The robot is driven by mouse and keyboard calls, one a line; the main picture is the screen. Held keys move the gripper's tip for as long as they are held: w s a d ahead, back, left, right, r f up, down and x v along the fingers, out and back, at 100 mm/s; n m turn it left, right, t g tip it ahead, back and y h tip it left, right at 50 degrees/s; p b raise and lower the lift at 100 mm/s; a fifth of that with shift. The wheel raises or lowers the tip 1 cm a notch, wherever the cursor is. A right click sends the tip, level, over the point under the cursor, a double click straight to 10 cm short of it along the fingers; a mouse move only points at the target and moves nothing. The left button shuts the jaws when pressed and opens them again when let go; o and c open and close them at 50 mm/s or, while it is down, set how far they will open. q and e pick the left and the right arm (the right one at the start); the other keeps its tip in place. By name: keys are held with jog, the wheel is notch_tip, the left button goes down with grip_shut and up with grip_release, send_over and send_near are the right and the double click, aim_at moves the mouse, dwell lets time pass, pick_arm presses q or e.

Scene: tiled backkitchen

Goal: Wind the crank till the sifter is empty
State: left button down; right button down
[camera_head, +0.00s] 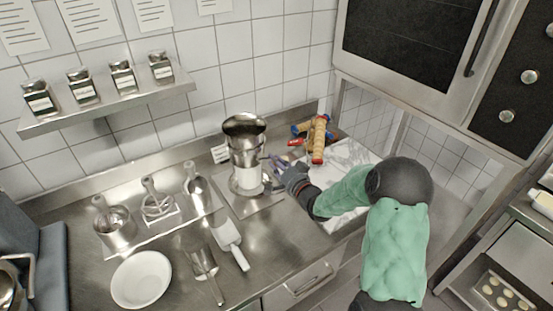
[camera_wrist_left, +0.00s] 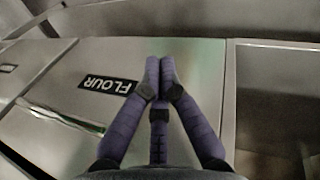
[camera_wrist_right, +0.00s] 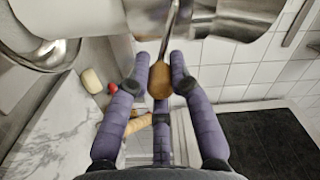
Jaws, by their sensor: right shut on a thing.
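The metal sifter (camera_head: 245,150) stands upright on the counter, its wide mouth at the top. What is inside its mouth cannot be made out. A white cylinder (camera_head: 247,179) shows at its lower part. My right gripper (camera_head: 280,167) is at the sifter's right side. In the right wrist view its fingers (camera_wrist_right: 161,62) are closed around the brown crank knob (camera_wrist_right: 160,82) on a metal rod. The sifter's metal body also shows at the top of that view. My left gripper (camera_wrist_left: 160,62) is shut and empty, above a panel labelled FLOUR; it is out of the head view.

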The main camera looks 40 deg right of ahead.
jog(key=a+f+m, duration=0.4)
jog(key=a+m, duration=0.1)
jog(key=m, duration=1)
jog(key=shift+w+a+h+p, duration=0.3)
jog(key=shift+a+p, duration=0.05)
jog(key=shift+p, duration=0.1)
jog(key=shift+f, duration=0.15)
jog(key=c, duration=1.1)
grip_release()
jog(key=s+a, duration=0.1)
jog(key=s, duration=1.1)
jog(key=shift+a, duration=0.25)
